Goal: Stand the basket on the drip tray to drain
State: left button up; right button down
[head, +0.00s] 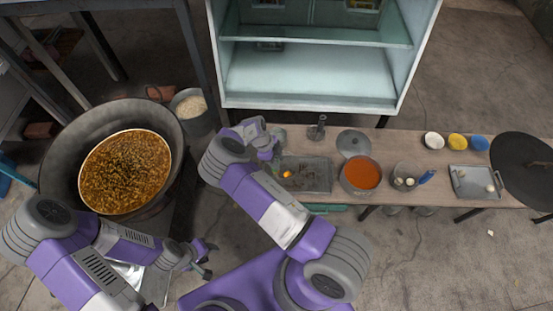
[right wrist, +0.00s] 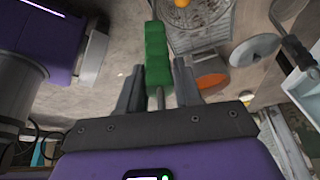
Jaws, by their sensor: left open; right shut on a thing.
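My right gripper (head: 272,150) is at the left end of the drip tray (head: 318,178), on the long table. In the right wrist view, its fingers (right wrist: 159,88) are shut on a green handle (right wrist: 157,55) with a thin metal rod. A rounded grey shape with orange in it, perhaps the basket (right wrist: 208,14), shows at the top by the gridded tray (right wrist: 204,42). I cannot tell whether it rests on the tray or joins the handle. In the head view my arm hides much of this spot. My left gripper (head: 207,260) is open and empty, low beside the wok.
A big wok (head: 125,158) of brown food stands at the left, with a pail (head: 193,108) behind it. An open cabinet (head: 315,80) stands behind the table.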

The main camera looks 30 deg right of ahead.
jog(key=shift+f+b, duration=0.4)
dwell(0.4)
jog(key=c, duration=0.7)
grip_release()
jog(key=p+v, duration=0.1)
jog(key=v, duration=0.6)
jog(key=shift+w+a+r+p, duration=0.1)
jog(key=shift+r+p, duration=0.2)
jog(key=shift+p, duration=0.1)
